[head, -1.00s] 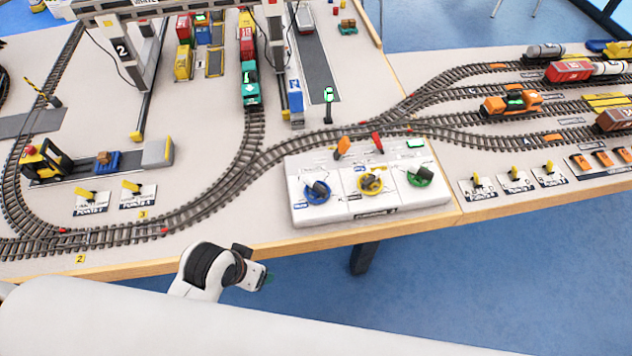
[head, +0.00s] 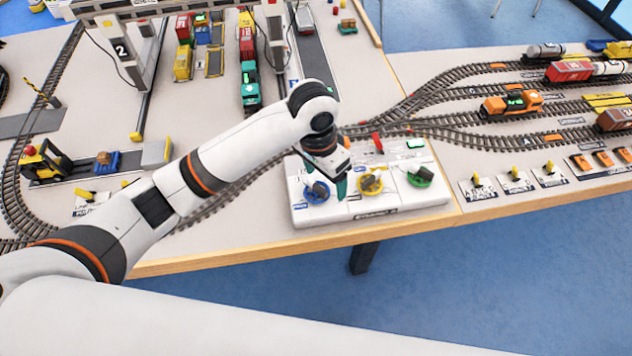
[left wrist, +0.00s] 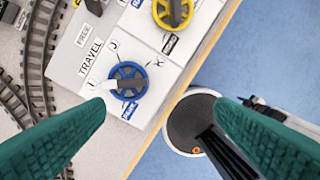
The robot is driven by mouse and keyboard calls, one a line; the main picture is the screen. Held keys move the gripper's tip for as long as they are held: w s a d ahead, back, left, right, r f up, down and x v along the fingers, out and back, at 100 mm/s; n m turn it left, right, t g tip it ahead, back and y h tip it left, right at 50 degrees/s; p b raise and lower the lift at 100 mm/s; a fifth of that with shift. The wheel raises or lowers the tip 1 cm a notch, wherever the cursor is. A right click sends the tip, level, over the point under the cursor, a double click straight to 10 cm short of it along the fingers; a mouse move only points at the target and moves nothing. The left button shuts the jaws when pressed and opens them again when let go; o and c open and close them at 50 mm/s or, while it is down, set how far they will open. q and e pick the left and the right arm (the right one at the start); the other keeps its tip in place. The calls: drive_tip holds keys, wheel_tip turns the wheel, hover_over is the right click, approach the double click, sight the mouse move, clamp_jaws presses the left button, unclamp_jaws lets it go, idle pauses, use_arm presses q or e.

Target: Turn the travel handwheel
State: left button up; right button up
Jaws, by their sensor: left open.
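The travel handwheel (head: 317,191) is a blue spoked wheel with a dark grip across it, at the left end of a white control panel (head: 377,207). It also shows in the left wrist view (left wrist: 127,81), beside the printed word TRAVEL and the letters I, J and K. A white pointer on it lies toward the I. My left gripper (head: 341,186) is above the panel, just right of the blue wheel in the head view. In the left wrist view its green fingers (left wrist: 160,106) are wide apart and empty, with the wheel beyond them. My right gripper is not in view.
A yellow wheel (head: 370,182) and a green wheel (head: 420,176) sit to the right on the same panel. Model tracks (head: 440,123) run behind the panel. The table's wooden edge (head: 300,243) is in front.

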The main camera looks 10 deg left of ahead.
sight(316, 186)
use_arm(q)
drive_tip(key=w+a+r+y, duration=0.1)
drive_tip(key=w+a+r, duration=0.1)
drive_tip(key=w+r, duration=0.1)
drive_tip(key=shift+n, duration=0.3)
drive_tip(key=f, duration=1.2)
drive_tip(key=shift+w+a, duration=0.2)
drive_tip(key=shift+a, duration=0.05)
drive_tip(key=shift+r, duration=0.1)
